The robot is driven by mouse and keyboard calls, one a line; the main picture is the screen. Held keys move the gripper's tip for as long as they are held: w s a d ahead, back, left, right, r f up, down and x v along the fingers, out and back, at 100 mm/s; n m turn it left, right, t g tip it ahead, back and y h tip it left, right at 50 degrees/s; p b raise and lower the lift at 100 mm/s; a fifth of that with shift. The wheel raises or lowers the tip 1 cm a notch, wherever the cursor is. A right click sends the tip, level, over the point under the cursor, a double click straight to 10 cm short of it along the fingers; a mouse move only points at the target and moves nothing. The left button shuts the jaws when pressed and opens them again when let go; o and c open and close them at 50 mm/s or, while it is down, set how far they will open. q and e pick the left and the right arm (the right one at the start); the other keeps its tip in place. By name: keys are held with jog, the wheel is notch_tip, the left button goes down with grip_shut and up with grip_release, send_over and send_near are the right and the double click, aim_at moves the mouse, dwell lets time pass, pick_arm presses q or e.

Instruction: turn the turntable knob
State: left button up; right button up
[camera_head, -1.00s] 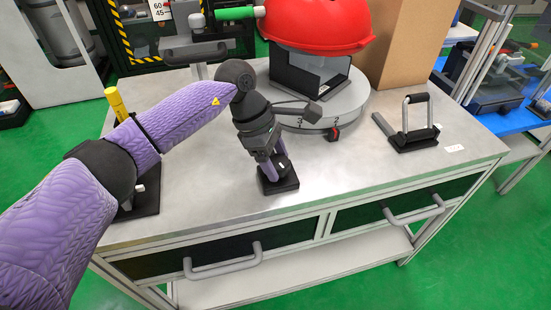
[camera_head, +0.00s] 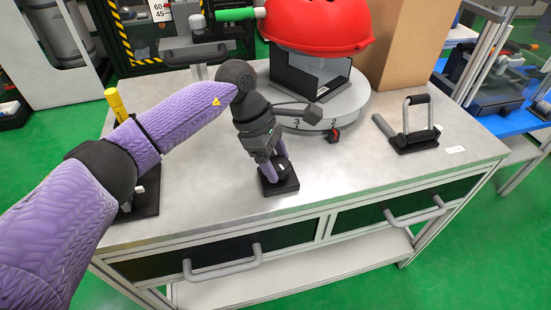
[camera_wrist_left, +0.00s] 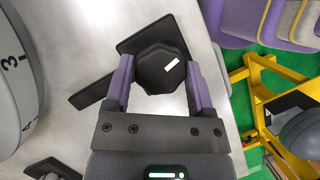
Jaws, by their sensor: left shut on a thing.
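The turntable knob (camera_wrist_left: 163,68) is a black, many-sided knob with a white mark on top, set on a black base plate (camera_head: 279,184) on the bench. My left gripper (camera_head: 276,170) points down at it. In the left wrist view the two purple fingers (camera_wrist_left: 160,82) are shut on opposite sides of the knob. The round grey turntable (camera_head: 350,110) stands behind it, with numbers 3 and 2 showing on its rim. The turntable's edge also shows in the left wrist view (camera_wrist_left: 15,100). My right gripper is not in view.
A red helmet (camera_head: 318,22) and a black open-fronted box (camera_head: 300,75) are on the turntable. A small red-and-black piece (camera_head: 334,136) is at its front rim. A cardboard box (camera_head: 400,45) stands behind. A handled fixture (camera_head: 415,138) is at right, a yellow-topped post (camera_head: 115,102) at left.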

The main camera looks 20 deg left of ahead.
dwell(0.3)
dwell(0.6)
pick_arm(q)
jog(key=o, duration=1.2)
jog(key=shift+d, duration=0.1)
jog(key=p+v, duration=0.3)
jog(key=v, duration=0.7)
